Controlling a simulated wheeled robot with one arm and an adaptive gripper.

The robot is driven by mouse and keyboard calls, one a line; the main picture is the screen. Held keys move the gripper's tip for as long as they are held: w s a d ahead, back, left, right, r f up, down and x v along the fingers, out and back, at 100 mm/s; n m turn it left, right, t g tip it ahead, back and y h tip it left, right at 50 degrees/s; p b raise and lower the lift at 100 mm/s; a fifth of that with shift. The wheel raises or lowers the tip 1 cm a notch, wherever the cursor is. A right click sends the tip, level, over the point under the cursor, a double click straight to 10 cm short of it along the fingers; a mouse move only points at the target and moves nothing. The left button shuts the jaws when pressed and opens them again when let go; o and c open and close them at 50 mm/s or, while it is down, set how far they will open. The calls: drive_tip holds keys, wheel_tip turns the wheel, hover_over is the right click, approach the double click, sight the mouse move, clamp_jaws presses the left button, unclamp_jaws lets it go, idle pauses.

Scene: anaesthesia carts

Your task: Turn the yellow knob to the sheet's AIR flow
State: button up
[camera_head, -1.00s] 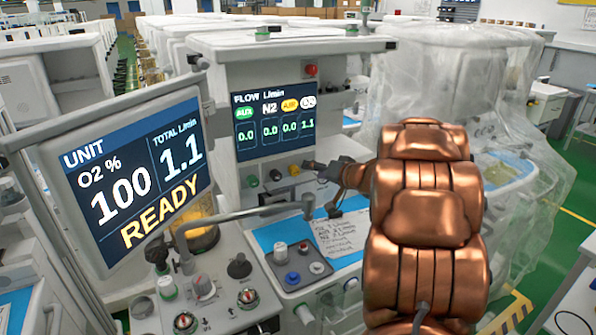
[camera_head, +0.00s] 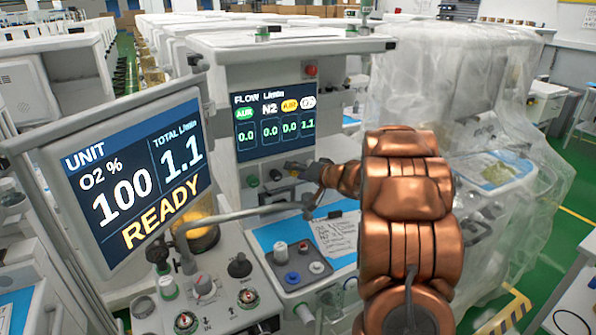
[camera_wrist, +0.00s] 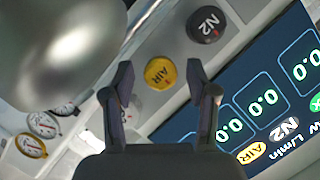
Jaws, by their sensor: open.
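The yellow knob (camera_wrist: 160,73), marked AIR, is on the light panel in the wrist view. My gripper (camera_wrist: 158,84) is open, with one dark finger on each side of the knob in that picture; I cannot tell whether they touch it. In the head view my gripper (camera_head: 300,168) is in front of the knob row and hides the yellow knob. The flow screen (camera_head: 273,118) reads 0.0 under the yellow label and 1.1 at far right. The handwritten sheet (camera_head: 337,236) lies on the blue surface; its writing is too small to read.
A black N2 knob (camera_wrist: 206,25) is next to the yellow one. A grey metal arm (camera_head: 240,213) crosses below the knobs. The tilted UNIT screen (camera_head: 135,175) reads READY at left. A plastic-covered cart (camera_head: 450,100) stands at right.

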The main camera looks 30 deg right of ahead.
drive_tip(key=shift+c, duration=0.3)
clamp_jaws()
